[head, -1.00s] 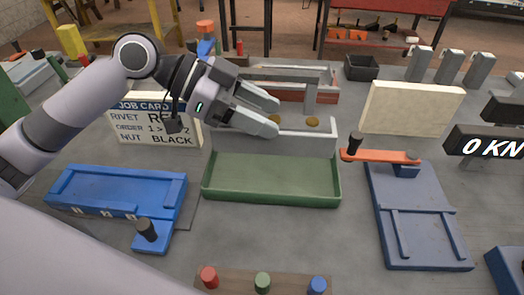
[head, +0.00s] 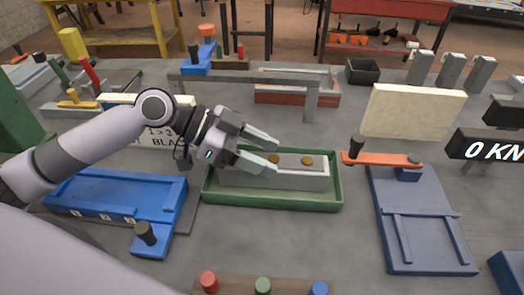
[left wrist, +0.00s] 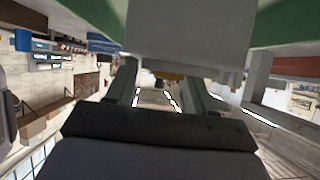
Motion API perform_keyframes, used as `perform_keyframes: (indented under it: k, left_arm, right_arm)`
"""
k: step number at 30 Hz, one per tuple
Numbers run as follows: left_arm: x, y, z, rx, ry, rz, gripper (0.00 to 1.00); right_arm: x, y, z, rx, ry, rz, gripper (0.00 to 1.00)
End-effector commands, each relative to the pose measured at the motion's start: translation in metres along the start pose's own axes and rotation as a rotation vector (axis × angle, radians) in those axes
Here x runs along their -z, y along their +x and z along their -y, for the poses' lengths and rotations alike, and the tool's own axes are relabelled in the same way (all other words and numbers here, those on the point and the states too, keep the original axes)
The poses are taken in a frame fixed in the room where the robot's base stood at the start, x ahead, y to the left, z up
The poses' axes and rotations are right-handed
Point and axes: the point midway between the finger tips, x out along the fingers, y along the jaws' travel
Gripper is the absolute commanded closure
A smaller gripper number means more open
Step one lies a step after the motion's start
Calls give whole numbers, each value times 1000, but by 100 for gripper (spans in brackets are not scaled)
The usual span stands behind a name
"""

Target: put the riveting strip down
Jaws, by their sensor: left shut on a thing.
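The riveting strip is a pale grey bar (head: 290,178) with two brass-coloured round tops on its upper face. It lies lengthwise within the outline of the green tray (head: 270,202), towards its back wall. Whether its underside touches the tray floor is hard to tell. My left gripper (head: 272,155) is shut on the strip's left part, reaching in from the left. In the left wrist view the strip (left wrist: 185,35) fills the top middle between the fingers, with green tray wall (left wrist: 80,12) beside it. My right gripper is not in view.
A blue fixture (head: 110,205) stands left of the tray, and a blue-grey plate (head: 425,225) with an orange lever (head: 385,159) stands right. A grey bridge frame (head: 245,80) and a cream panel (head: 412,112) stand behind. Coloured buttons (head: 262,285) sit in front.

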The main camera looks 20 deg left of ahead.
Motion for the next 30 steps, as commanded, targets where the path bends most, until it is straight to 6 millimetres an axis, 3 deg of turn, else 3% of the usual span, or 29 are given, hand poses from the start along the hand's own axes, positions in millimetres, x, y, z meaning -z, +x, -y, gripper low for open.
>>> perform_keyframes:
  k: [1, 2, 3, 4, 17, 30]
  left_arm:
    - [-1, 1, 0, 1, 1, -3, 100]
    - [-2, 1, 0, 0, 0, 0, 41]
    - [-2, 1, 0, 0, 0, 0, 28]
    - [-2, 1, 0, -1, 0, 0, 22]
    - [0, -7, 1, 2, -1, 3, 22]
    - [-2, -86, 0, 2, -4, 5, 22]
  right_arm:
    - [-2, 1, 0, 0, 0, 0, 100]
    - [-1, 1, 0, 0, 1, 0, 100]
    - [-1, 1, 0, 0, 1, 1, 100]
    - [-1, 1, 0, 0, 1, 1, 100]
    - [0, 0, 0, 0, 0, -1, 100]
    - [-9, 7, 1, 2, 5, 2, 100]
